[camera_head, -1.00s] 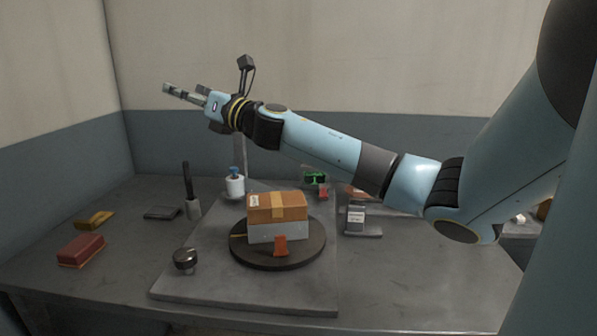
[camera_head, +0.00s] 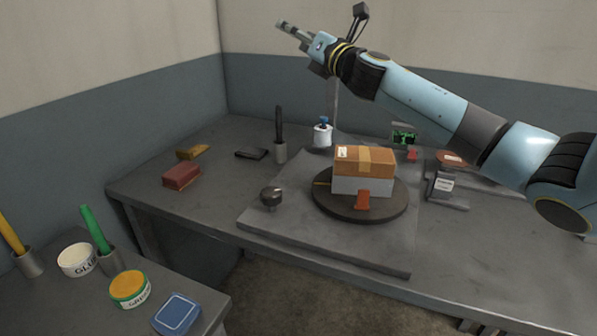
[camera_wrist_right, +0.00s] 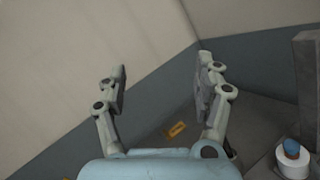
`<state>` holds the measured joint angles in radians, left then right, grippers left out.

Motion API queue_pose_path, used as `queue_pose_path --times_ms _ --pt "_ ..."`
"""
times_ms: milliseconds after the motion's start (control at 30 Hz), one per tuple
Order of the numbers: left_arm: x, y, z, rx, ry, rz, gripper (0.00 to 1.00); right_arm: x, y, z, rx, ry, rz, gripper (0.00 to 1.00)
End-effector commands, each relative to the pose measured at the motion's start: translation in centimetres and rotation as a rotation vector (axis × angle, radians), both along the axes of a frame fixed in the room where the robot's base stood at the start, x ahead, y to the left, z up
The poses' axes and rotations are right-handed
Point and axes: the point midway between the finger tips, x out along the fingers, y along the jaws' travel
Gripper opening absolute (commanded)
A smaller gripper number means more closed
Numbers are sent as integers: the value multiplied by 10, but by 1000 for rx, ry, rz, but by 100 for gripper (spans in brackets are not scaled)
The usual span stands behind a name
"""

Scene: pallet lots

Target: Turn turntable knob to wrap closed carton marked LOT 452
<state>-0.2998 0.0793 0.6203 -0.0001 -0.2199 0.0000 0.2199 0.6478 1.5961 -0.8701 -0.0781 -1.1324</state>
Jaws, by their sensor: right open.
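A brown carton (camera_head: 377,161) with a tan tape strip and a white label stands closed on a grey-white block (camera_head: 347,185) on the dark round turntable (camera_head: 335,207). The label is too small to read. The dark turntable knob (camera_head: 271,197) is on the grey base plate (camera_head: 330,245), left of the turntable. An orange tab (camera_head: 362,199) is at the block's front. My right gripper (camera_head: 285,27) is raised high above the back of the table, well away from the knob and carton. In the wrist view it is open (camera_wrist_right: 163,90) and empty. My left gripper is not in view.
A white roll (camera_head: 322,136) with a blue top stands behind the knob. A red block (camera_head: 181,176), a yellow object (camera_head: 193,152) and a dark pad (camera_head: 251,154) lie at left. A side table holds a glue tub (camera_head: 76,260) and a blue box (camera_head: 177,314).

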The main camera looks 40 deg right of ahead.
Motion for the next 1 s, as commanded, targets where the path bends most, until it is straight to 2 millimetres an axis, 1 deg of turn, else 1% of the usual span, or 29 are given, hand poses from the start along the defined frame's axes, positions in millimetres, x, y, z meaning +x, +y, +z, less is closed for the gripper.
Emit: queue_pose_path --times_ms 33,67,100,167,200,233,267,300,333,367,400,433,467,500,600,700,800,867,1000 --pt "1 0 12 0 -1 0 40 6 -16 6 160 -2 -60 69" --pt "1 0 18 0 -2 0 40 9 -29 4 288 -3 -108 69" --pt "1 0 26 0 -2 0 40 12 -47 -3 486 -4 -183 69" --pt "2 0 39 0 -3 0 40 14 -68 -24 816 -6 -314 69" --pt "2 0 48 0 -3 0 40 13 -75 -44 1042 -7 -412 69" --pt "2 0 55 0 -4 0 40 12 -76 -61 1208 -6 -489 69" --pt "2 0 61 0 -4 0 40 9 -72 -79 1368 -4 -572 69" --pt "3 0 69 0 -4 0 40 4 -61 -102 1569 0 -691 69" --pt "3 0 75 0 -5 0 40 -1 -49 -119 1708 8 -786 69" --pt "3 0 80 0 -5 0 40 -7 -34 -134 1834 14 -884 69" --pt "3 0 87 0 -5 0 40 -15 -10 -151 1980 26 -1018 69" --pt "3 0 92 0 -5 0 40 -23 9 -161 2070 36 -1123 69" --pt "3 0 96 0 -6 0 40 -29 29 -168 2147 47 -1223 69" --pt "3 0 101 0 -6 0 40 -39 54 -175 2224 63 -1354 69" --pt "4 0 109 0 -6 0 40 -59 105 -181 2325 96 -1629 69" --pt "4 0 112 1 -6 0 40 -73 134 -180 2349 116 -1796 69" --pt "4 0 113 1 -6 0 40 -78 144 -184 2351 123 -1862 69" --pt "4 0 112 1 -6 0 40 -79 145 -191 2350 123 -1869 69" --pt "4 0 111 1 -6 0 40 -79 144 -216 2349 123 -1868 69"
